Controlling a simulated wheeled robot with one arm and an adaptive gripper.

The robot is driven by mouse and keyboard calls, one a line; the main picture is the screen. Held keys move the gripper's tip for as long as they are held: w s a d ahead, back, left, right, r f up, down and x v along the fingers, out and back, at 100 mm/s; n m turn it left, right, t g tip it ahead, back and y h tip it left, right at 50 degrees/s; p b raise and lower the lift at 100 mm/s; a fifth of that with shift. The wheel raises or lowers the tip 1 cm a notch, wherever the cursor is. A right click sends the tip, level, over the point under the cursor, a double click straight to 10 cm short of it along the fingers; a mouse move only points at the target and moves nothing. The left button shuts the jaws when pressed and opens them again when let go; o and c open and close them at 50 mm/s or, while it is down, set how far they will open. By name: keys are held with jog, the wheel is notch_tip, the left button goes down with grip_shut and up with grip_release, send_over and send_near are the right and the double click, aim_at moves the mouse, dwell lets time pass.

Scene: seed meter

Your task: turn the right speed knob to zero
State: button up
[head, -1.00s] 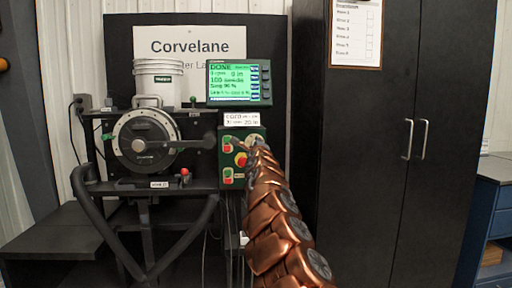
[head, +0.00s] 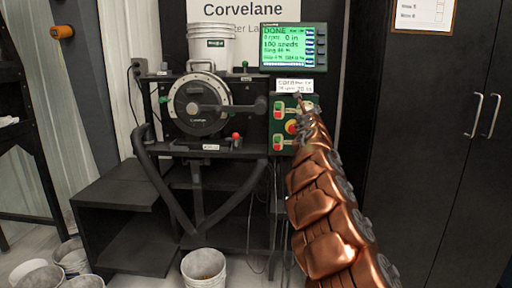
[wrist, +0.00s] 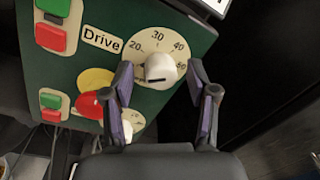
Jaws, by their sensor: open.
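The wrist view shows a green control panel (wrist: 90,50) with a round cream dial marked 20, 30, 40 and more, labelled "Drive". A white knob (wrist: 160,70) with a dark pointer line sits in its middle. My gripper (wrist: 160,78) is open, with one finger on each side of this knob; whether they touch it I cannot tell. A second cream dial (wrist: 133,121) lies lower, partly hidden by the left finger. In the head view my arm covers much of the panel's right side (head: 284,100), so the knobs there are hard to make out.
A red button on a yellow disc (wrist: 91,105) lies left of my left finger. Green and red push buttons (wrist: 50,36) line the panel's left edge. The display (head: 292,47) reads DONE. A seed drum (head: 200,103) stands left of the panel, and buckets (head: 204,268) stand on the floor.

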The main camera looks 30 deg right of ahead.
jog(key=s+a+n+t+y+p, duration=0.1)
jog(key=s+a+n+p, duration=0.15)
jog(key=n+p, duration=1.05)
jog(key=s+a+n+y+p, duration=0.1)
jog(key=s+n+p, duration=0.3)
jog(key=n+p, duration=0.95)
jog(key=s+a+f+n+g+y, duration=0.1)
jog(key=s+a+n+g+y, duration=0.1)
jog(key=a, duration=0.7)
jog(key=s+a+f+n+g+y+b, duration=0.1)
jog(key=s+a+f+n+g+y, duration=0.1)
jog(key=a, duration=0.8)
jog(key=s+a+f+n+g+y+b, duration=0.1)
jog(key=s+a+n+g+y, duration=0.1)
jog(key=a, duration=0.7)
jog(key=shift+s+a+f+n+y, duration=0.2)
jog(key=shift+f+n+y, duration=0.2)
jog(key=shift+n+y, duration=0.5)
